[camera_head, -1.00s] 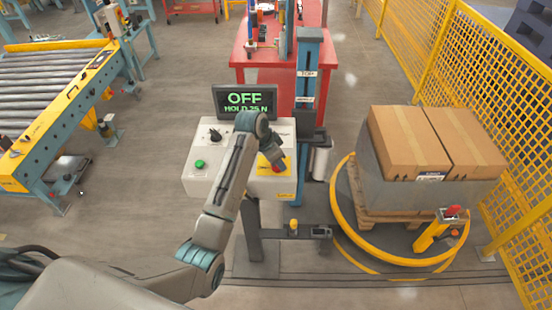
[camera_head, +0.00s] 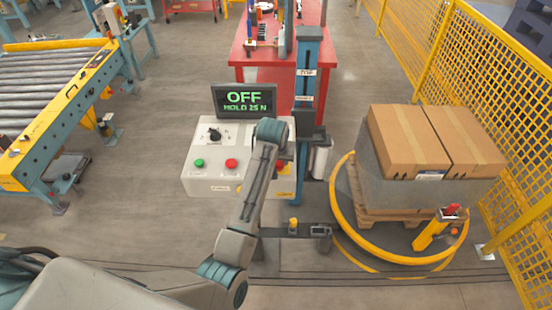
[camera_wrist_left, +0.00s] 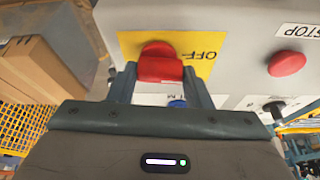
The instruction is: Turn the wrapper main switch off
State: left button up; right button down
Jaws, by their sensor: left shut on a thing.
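The wrapper's grey control box (camera_head: 206,181) stands at centre, with a dark display (camera_head: 245,100) reading OFF and HOLD 25 N. In the left wrist view, the red main switch handle (camera_wrist_left: 160,64) sits on a yellow plate (camera_wrist_left: 207,50) marked OFF. My left gripper (camera_wrist_left: 160,80) has one finger on each side of the handle and is shut on it. In the head view my left arm (camera_head: 255,190) covers the switch and most of the gripper. My right gripper is not in view.
A red stop button (camera_head: 231,163), a green button (camera_head: 199,163) and a black knob (camera_head: 214,134) are on the box. The blue mast (camera_head: 307,80) stands just right. Boxes (camera_head: 410,140) sit on the ringed turntable at right. A roller conveyor (camera_head: 50,90) is at left.

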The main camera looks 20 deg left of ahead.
pick_arm(q)
jog(key=shift+n, duration=0.5)
jog(key=shift+y, duration=0.3)
jog(key=o, duration=1)
jog(key=shift+r, duration=0.1)
jog(key=shift+s+d+r, duration=0.1)
jog(key=shift+r, duration=0.15)
jog(key=shift+b+v, duration=1.85)
jog(key=shift+v, duration=3.25)
